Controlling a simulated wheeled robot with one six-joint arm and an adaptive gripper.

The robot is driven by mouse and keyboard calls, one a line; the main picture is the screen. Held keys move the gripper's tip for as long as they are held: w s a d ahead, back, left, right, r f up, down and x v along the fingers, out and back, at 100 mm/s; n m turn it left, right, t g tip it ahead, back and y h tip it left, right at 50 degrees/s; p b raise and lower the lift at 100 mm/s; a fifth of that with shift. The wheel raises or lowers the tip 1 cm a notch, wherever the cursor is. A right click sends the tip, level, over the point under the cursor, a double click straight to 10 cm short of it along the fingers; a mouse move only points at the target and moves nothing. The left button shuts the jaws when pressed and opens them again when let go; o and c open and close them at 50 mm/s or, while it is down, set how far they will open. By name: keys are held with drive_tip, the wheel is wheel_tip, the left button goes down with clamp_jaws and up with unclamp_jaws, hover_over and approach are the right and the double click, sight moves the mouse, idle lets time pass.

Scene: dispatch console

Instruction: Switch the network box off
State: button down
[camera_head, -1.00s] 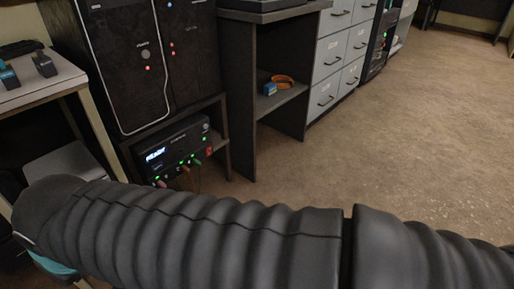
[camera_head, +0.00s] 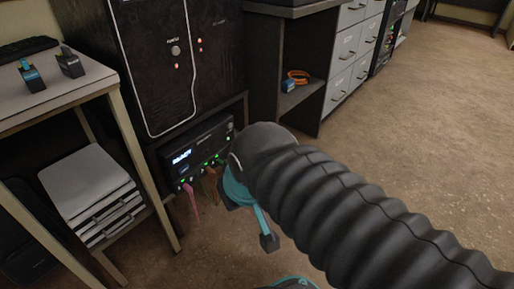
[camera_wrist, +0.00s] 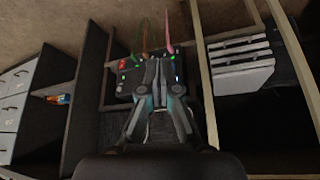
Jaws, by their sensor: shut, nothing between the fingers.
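The network box (camera_head: 185,168) is a black unit with a lit display and green lights, low on a shelf under a dark cabinet. A pink cable and other cables leave its front. In the wrist view the box (camera_wrist: 122,90) appears upside down, with a red switch (camera_wrist: 124,66) on its front at the left. My gripper (camera_wrist: 161,62) is shut and empty, its fingers in front of the box and right of the switch in that view. I cannot tell whether they touch the box.
A table (camera_head: 65,93) with small blue-and-black devices stands at the left, above a stack of pale trays (camera_head: 95,185). The dark cabinet (camera_head: 150,60) is above the box. Drawers (camera_head: 345,55) stand farther right. Open floor (camera_head: 430,130) lies to the right.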

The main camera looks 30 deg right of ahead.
drive_tip(key=w+d+f+m+y+p, duration=0.2)
drive_tip(key=w+m+y+p, duration=0.1)
drive_tip(key=w+m, duration=0.6)
drive_tip(key=w+d+f+m+y+p, duration=0.2)
drive_tip(key=w+f+m+y+p, duration=0.1)
drive_tip(key=w+m, duration=0.65)
drive_tip(key=w+d+f+m+t+h+p, duration=0.1)
drive_tip(key=w+d+f+m, duration=0.3)
drive_tip(key=d, duration=0.5)
drive_tip(key=w+d+f+m+t+h+p, duration=0.1)
drive_tip(key=w+d+f+m+t, duration=0.2)
drive_tip(key=d+f+m, duration=0.6)
drive_tip(key=shift+w+d+p, duration=0.3)
drive_tip(key=shift+w+d, duration=0.25)
drive_tip(key=shift+d, duration=0.1)
drive_tip(key=shift+m, duration=0.25)
